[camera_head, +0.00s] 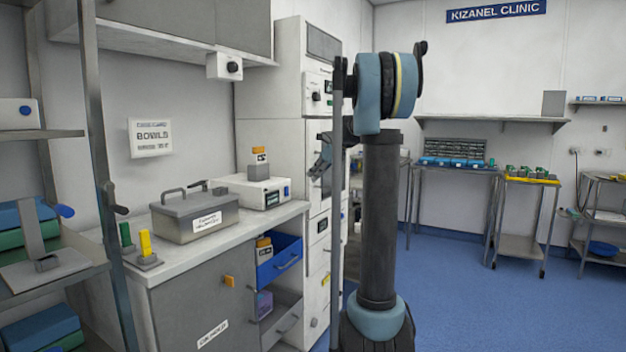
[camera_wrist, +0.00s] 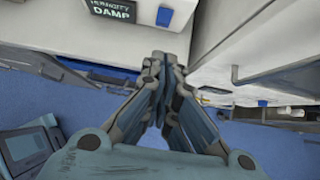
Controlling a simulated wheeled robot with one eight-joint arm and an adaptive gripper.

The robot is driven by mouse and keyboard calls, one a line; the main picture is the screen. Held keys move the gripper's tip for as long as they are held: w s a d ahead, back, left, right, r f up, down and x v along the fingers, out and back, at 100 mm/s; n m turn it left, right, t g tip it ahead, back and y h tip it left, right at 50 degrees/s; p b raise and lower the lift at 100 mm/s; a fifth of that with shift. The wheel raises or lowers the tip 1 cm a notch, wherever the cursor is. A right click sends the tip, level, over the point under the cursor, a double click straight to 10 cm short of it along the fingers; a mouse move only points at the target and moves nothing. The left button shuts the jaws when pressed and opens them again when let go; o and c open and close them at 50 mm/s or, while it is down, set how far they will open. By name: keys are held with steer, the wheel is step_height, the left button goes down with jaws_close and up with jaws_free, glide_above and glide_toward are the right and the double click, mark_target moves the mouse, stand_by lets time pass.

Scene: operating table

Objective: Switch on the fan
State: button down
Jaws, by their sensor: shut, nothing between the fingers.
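I cannot pick out a fan for certain in either view. A white box with a dark round knob (camera_head: 225,66) hangs under the wall cabinet in the head view. Another white unit with a black knob (camera_head: 316,97) sits in the tall white cabinet. My gripper (camera_head: 322,160) is beside the tall cabinet's front, partly hidden by my own arm. In the wrist view my gripper (camera_wrist: 166,62) is shut, fingertips together and empty. A white unit with a dark display (camera_wrist: 113,10) reading "DAMP" and a blue button (camera_wrist: 164,17) is just beyond the fingertips, apart from them.
A counter (camera_head: 170,262) at left holds a grey lidded box (camera_head: 194,220) and a white device (camera_head: 250,190). A metal shelf rack (camera_head: 95,120) stands at near left. Blue floor (camera_head: 450,310) is open at right.

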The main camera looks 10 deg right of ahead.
mark_target(287, 192)
steer(key=shift+s+d+f+h, duration=0.25)
steer(key=shift+f+h, duration=0.15)
steer(key=shift+f, duration=0.2)
steer(key=x, duration=0.4)
steer(key=a+x, duration=0.1)
steer(key=x, duration=0.3)
steer(key=r+x, duration=0.1)
steer(key=x, duration=0.3)
steer(key=shift+w+a, duration=0.2)
steer(key=shift+w, duration=0.05)
steer(key=shift+w+a, duration=0.4)
steer(key=shift+a, duration=0.1)
